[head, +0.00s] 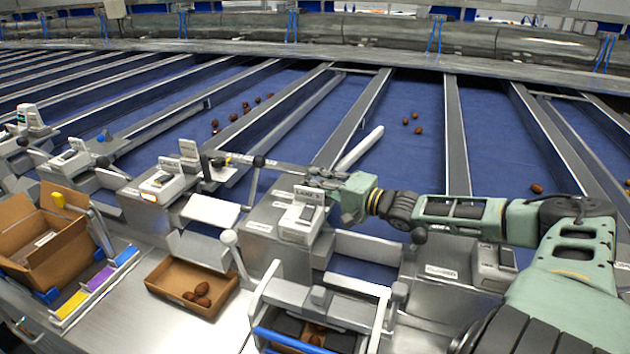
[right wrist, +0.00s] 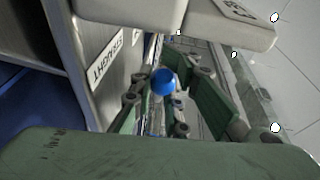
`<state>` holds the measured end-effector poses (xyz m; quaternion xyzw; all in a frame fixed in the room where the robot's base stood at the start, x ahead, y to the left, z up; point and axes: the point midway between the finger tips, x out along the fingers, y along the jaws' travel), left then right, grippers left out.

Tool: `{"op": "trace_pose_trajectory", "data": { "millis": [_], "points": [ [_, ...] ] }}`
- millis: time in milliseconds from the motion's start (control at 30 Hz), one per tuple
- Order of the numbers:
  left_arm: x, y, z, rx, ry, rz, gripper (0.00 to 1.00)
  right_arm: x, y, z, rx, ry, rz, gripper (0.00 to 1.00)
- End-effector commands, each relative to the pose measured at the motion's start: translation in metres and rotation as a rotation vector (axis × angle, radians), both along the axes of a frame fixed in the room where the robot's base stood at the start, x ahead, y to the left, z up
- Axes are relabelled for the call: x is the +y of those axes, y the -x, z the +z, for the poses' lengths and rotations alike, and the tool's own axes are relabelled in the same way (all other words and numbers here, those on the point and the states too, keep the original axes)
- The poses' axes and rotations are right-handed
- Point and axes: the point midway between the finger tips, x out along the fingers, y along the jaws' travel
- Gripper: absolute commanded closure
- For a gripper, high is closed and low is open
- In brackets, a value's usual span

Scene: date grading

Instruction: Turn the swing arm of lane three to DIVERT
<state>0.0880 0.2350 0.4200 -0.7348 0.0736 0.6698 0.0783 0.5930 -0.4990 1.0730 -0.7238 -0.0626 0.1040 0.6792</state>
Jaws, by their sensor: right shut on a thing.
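The lane three post (head: 290,225) carries a small sign reading LANE 3 (head: 308,194) in the head view. A pale bar (head: 361,148), which looks like the swing arm, slants out over the blue belt behind it. My right gripper (head: 325,179) is at the top of this post and covers the arm's pivot. In the right wrist view, a blue knob (right wrist: 162,81) sits between the green fingers of my right gripper (right wrist: 160,100), which is shut on it. A STRAIGHT label (right wrist: 108,60) shows beside it, upside down. My left gripper is out of the picture.
A cardboard tray with dates (head: 170,283) and a larger cardboard box (head: 45,245) stand on the bench at left. A metal frame with white handles (head: 262,293) stands at front. Grey lane dividers (head: 458,140) separate the blue belts, where several dates lie.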

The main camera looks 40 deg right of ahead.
Motion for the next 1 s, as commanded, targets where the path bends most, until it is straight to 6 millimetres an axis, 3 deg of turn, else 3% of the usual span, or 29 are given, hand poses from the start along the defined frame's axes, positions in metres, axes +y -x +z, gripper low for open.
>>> {"op": "trace_pose_trajectory", "data": {
  "millis": [33, 67, 267, 667, 1000],
  "points": [
    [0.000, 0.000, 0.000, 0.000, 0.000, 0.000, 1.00, 0.001, 0.001, -0.005, 0.007, 0.006, 0.003, 1.00],
    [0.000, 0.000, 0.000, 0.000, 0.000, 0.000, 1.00, 0.001, 0.001, -0.005, 0.007, 0.006, 0.003, 0.84],
    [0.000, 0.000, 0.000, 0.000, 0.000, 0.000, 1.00, 0.001, 0.001, -0.003, 0.005, 0.003, 0.003, 0.67],
    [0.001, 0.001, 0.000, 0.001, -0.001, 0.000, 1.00, 0.000, 0.001, 0.002, 0.002, 0.002, 0.002, 0.67],
    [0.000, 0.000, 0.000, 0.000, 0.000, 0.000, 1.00, 0.004, -0.002, 0.032, -0.004, 0.002, 0.010, 0.67]
  ]
}}
